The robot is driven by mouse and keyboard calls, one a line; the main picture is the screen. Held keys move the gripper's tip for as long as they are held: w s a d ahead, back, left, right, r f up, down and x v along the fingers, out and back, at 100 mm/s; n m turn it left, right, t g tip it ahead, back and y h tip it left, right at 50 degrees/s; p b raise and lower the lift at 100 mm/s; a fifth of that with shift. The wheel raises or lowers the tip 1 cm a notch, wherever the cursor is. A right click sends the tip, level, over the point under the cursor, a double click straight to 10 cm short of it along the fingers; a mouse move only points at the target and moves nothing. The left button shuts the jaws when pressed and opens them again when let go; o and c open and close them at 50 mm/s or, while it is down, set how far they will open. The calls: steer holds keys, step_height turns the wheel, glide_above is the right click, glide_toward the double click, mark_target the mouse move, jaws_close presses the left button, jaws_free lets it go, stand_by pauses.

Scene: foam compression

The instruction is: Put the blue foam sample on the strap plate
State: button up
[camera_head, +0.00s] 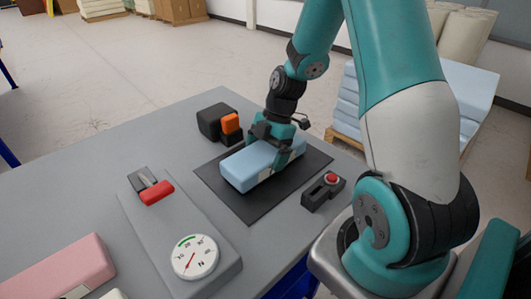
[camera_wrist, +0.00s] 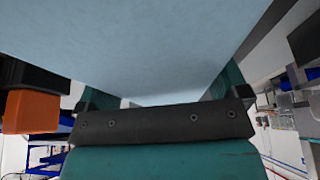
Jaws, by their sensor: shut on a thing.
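The light blue foam sample (camera_head: 250,165) is a rounded block with a pale label on its side. It is over the dark mat (camera_head: 241,207); I cannot tell whether it touches the mat. My gripper (camera_head: 272,137) is shut on the far end of the foam, from above. In the wrist view the foam (camera_wrist: 150,45) fills the top middle, between the fingers of my gripper (camera_wrist: 160,100). A long grey plate (camera_head: 150,225) with a red-handled buckle and a round dial lies to the left; it may be the strap plate. My gripper hides part of the foam.
A black block with an orange part (camera_head: 230,123) stands close behind the foam. A small black box with a red button (camera_head: 323,191) is at the mat's right. A pink foam block (camera_head: 65,268) lies front left. The grey table (camera_head: 150,135) is clear at the back left.

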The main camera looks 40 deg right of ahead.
steer(key=shift+f, duration=0.25)
steer(key=o, duration=0.6)
steer(key=shift+c, duration=0.2)
steer(key=shift+r, duration=0.15)
steer(key=b+v, duration=0.1)
steer(key=v, duration=1)
steer(key=shift+d+r, duration=0.1)
steer(key=s+a+r+m, duration=0.2)
steer(key=a+r+m, duration=0.15)
steer(key=a, duration=0.65)
steer(key=s+a+r+m, duration=0.3)
steer(key=s+a+m, duration=0.5)
steer(key=s+a, duration=0.6)
steer(key=shift+s+a+r, duration=0.2)
steer(key=shift+s+a, duration=0.05)
steer(key=shift+a, duration=0.3)
